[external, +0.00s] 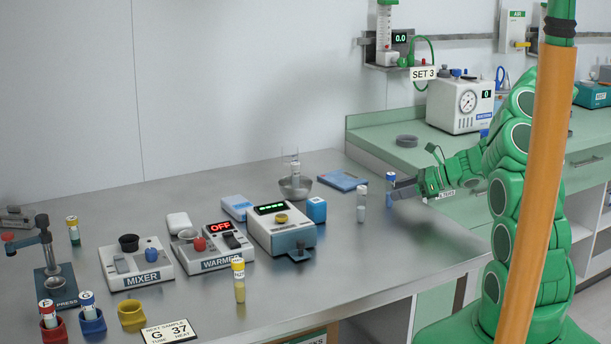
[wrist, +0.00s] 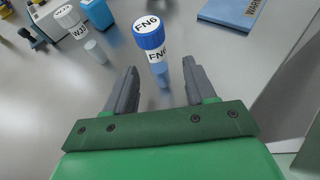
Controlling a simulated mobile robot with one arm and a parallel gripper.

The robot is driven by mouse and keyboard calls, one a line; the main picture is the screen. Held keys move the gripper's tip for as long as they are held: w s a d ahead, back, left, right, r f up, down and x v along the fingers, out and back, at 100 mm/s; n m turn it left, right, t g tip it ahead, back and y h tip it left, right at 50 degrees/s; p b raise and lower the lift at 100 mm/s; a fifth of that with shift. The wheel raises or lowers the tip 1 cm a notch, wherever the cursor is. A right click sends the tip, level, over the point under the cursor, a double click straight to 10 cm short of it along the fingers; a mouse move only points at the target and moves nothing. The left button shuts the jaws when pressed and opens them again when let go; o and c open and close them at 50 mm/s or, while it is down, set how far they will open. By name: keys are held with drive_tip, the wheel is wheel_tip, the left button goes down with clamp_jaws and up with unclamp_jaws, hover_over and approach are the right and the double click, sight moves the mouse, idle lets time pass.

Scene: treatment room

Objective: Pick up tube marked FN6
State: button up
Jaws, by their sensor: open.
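The tube marked FN6 (wrist: 150,38) has a blue cap and a white label, and it stands upright on the metal table in the wrist view. In the external view the blue-capped tube (external: 390,178) stands near the table's right end. My gripper (wrist: 159,67) is open, with one finger on each side of the tube's line and the tube at the fingertips. I cannot tell whether a finger touches it. In the external view my gripper (external: 398,190) reaches in from the right at the tube, partly covering it.
A white-capped tube (wrist: 72,20) stands to the left of FN6; it also shows in the external view (external: 361,204). A blue booklet (external: 342,181) lies behind. A yellow-capped tube (external: 238,279), a warmer (external: 212,249) and a mixer (external: 136,266) stand further left.

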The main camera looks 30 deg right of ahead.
sight(389, 207)
drive_tip(key=x, duration=0.3)
drive_tip(key=shift+a+r, duration=0.2)
drive_tip(key=shift+r, duration=0.1)
drive_tip(key=shift+x, duration=0.9)
clamp_jaws()
